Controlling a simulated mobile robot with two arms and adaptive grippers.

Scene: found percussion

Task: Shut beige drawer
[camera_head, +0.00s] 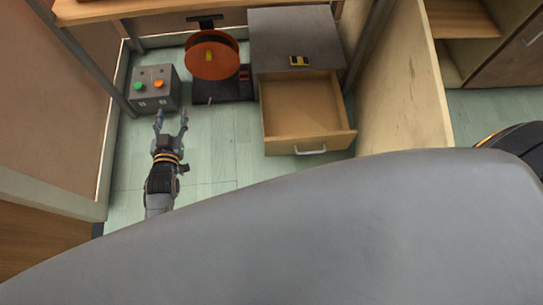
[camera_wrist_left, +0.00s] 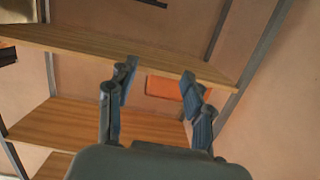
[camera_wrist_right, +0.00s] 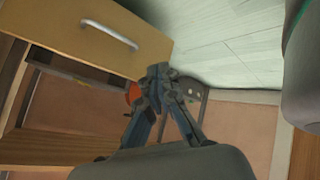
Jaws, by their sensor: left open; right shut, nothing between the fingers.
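The beige drawer (camera_head: 306,108) is pulled well open from a grey-topped cabinet (camera_head: 297,38) in the head view. Its light metal handle (camera_head: 310,151) is on the front panel, and its inside looks empty. The drawer front (camera_wrist_right: 82,28) and handle (camera_wrist_right: 110,34) also show at the upper left of the right wrist view. My left gripper (camera_head: 171,117) is open and empty, left of the drawer and apart from it; its fingers (camera_wrist_left: 160,84) show in the left wrist view. My right gripper (camera_wrist_right: 159,72) is shut and empty near the drawer front; the head view hides it.
A grey box with green and orange buttons (camera_head: 155,98) stands just beyond my left gripper. An orange disc machine (camera_head: 212,65) is between it and the cabinet. A wooden panel (camera_head: 407,85) stands right of the drawer.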

